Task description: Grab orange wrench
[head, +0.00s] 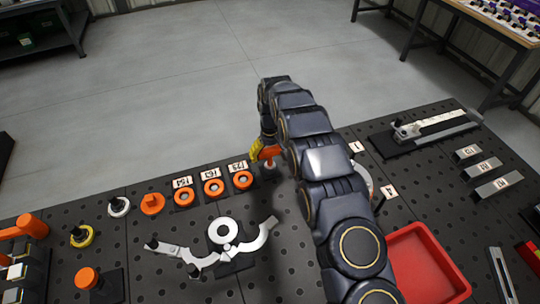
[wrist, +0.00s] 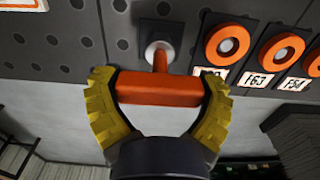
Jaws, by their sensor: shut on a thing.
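The orange wrench (wrist: 158,90) has a T-shaped handle, and its stem runs to a pale grey round seat (wrist: 158,50) on the pegboard. My gripper (wrist: 161,82) is shut on the handle, with a yellow ribbed finger against each end. I cannot tell whether the stem is still in the seat. In the head view, the wrench (head: 269,152) shows as a small orange patch beside one yellow finger of my gripper (head: 262,151). My arm hides part of the wrench there.
Orange rings (head: 213,187) with number tags lie left of the wrench on the black pegboard (head: 140,240). A grey hinged tool (head: 222,255) lies in front of them. A red tray (head: 425,265) sits right of my arm. Open floor (head: 190,90) lies behind the bench.

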